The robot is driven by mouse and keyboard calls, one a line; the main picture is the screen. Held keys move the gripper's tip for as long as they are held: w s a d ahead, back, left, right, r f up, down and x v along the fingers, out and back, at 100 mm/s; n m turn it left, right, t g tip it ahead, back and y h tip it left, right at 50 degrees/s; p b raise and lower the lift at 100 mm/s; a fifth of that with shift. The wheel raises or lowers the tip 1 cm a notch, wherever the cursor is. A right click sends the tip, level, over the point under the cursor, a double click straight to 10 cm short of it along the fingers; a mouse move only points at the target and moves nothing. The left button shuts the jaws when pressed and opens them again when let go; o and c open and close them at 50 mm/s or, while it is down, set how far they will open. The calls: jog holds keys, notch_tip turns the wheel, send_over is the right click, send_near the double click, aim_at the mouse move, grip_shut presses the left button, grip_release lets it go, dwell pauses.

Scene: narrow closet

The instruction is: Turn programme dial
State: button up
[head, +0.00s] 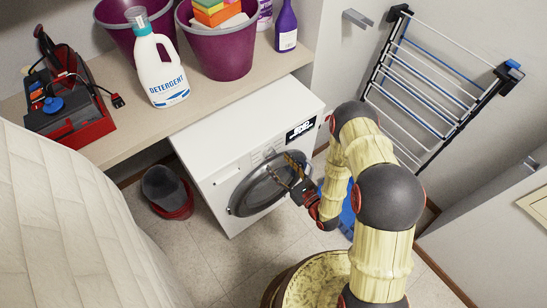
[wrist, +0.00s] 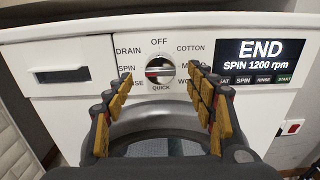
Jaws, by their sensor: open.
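The programme dial (wrist: 160,70) is a round knob on the washing machine's front panel. It shows between my fingers in the wrist view. Labels around it read OFF at the top, COTTON, DRAIN, SPIN and QUICK at the bottom; some others are partly covered by my fingers. A red mark shows on the dial. The washing machine (head: 222,152) is white with a round dark door (head: 258,192). My gripper (head: 296,172) is in front of the machine. In the wrist view my gripper (wrist: 160,85) is open, with a finger either side of the dial and apart from it.
The machine's display (wrist: 262,52) reads END, SPIN 1200 rpm. A shelf (head: 130,145) above holds a detergent bottle (head: 158,70), purple buckets (head: 222,50) and a red toolbox (head: 72,115). A drying rack (head: 425,90) leans at the right. A dark bucket (head: 163,186) stands on the floor at left.

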aim_at(273, 156)
jog(key=shift+b+x, duration=0.3)
jog(key=shift+x, duration=2)
jog(key=c, duration=0.4)
jog(key=c, duration=0.7)
jog(key=shift+c, duration=0.2)
